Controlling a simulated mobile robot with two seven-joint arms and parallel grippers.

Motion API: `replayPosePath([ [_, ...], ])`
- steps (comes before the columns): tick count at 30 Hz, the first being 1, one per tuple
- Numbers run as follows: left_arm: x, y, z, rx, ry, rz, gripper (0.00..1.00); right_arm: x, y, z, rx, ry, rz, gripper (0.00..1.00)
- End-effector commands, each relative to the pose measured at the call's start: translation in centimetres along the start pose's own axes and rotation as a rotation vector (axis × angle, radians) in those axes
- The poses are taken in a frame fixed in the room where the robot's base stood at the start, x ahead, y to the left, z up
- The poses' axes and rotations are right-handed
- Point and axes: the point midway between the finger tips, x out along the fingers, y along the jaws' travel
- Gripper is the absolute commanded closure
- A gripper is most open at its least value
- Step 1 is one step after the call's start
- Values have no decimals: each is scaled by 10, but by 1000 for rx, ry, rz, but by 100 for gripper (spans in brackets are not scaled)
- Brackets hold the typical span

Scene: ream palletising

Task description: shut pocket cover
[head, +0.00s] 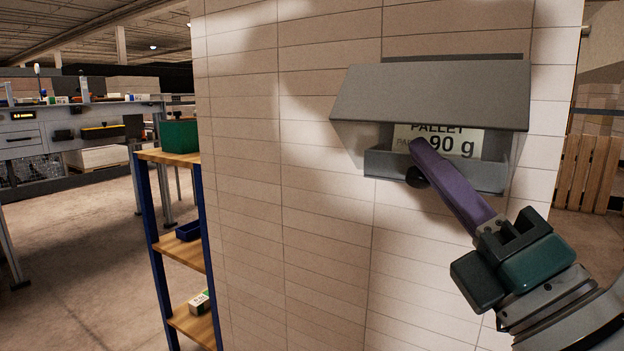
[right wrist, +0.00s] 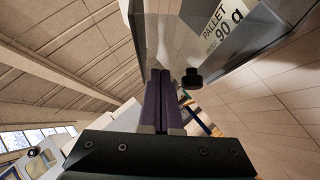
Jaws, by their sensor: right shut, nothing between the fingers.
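The pocket is a grey box on the tiled wall in the head view. Its grey cover (head: 432,97) is raised and slants out over the opening. Behind it a white label (head: 474,143) reads "PALLET" and "90 g". The pocket's front lip (head: 478,177) carries a dark round knob (head: 415,178); the knob (right wrist: 191,78) also shows in the right wrist view. My right gripper (head: 416,146) is shut and empty, its purple fingers reaching in front of the opening below the cover. It also shows in the right wrist view (right wrist: 160,78). I cannot tell whether it touches the cover. My left gripper is not in view.
The tiled wall (head: 320,230) fills the middle. A shelf rack (head: 180,255) with a green box (head: 180,136) stands to the left. A workbench (head: 95,112) is further back. A wooden pallet (head: 588,172) leans at the far right. Floor is open at left.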

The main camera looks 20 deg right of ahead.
Motion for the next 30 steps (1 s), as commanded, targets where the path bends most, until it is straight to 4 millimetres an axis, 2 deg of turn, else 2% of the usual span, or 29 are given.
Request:
replayPosePath([
  [1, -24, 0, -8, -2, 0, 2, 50, 9, 11, 10, 31, -1, -33, 100],
  [15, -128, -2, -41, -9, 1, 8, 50, 35, 14, 36, 340, 0, -342, 100],
  [21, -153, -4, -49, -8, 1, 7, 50, 42, 8, 43, 446, 2, -448, 100],
  [30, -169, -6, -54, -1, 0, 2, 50, 48, 0, 49, 492, 0, -493, 100],
])
